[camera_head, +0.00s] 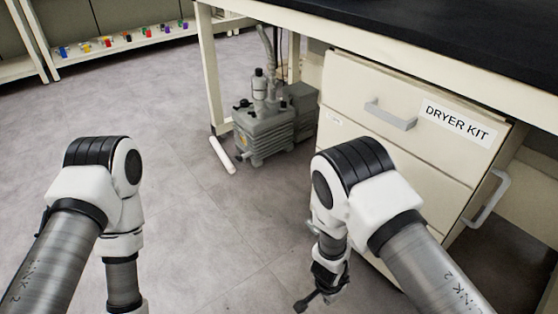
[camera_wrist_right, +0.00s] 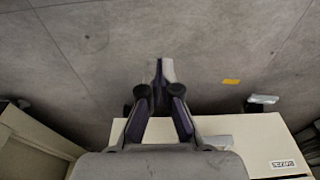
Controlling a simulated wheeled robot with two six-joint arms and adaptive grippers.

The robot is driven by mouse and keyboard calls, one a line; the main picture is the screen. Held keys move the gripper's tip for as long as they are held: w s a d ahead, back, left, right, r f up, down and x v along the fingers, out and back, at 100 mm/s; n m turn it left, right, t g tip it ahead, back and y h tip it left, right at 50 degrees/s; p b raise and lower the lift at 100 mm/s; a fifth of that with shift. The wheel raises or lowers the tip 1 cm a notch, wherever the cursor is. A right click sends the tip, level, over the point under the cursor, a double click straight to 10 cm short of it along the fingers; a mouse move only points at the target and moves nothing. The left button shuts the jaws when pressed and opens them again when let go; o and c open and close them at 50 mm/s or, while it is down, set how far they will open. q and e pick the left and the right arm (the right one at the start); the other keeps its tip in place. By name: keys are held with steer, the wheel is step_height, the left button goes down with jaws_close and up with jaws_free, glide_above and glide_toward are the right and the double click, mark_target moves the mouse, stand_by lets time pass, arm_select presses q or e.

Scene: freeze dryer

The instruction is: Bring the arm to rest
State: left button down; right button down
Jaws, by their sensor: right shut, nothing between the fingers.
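My right arm comes in from the right in the head view and bends down in front of the drawer cabinet (camera_head: 345,85). My right gripper (camera_head: 312,300) hangs low beside the cabinet, over the floor. In the right wrist view my right gripper (camera_wrist_right: 158,88) has its fingers closed together with nothing held between them. My left arm comes in from the left and bends down toward the bottom edge. The left gripper is out of frame.
The cabinet carries a DRYER KIT label (camera_head: 457,124) and a drawer handle (camera_head: 390,115). A grey pump (camera_head: 264,135) stands on the floor under the black benchtop (camera_head: 450,40). A shelf (camera_head: 130,42) with small coloured items is at the back left. The middle floor is clear.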

steer(key=s+d+r+n+g+p, duration=0.1)
steer(key=s+d+r+p, duration=0.2)
steer(key=s+d, duration=0.3)
steer(key=s+d+r+n+g+p, duration=0.1)
steer(key=s+d+r+g+p, duration=0.1)
steer(key=s+d+r+p, duration=0.35)
steer(key=s+d+r+n, duration=0.1)
steer(key=s+r+n, duration=0.2)
steer(key=s+n, duration=0.55)
step_height(320, 180, up, 39)
steer(key=t+y+p, duration=0.1)
steer(key=p, duration=3.7)
steer(key=shift+s+a+t, duration=0.35)
steer(key=shift+a+t, duration=0.05)
steer(key=shift+f+m, duration=0.1)
steer(key=shift+m, duration=0.15)
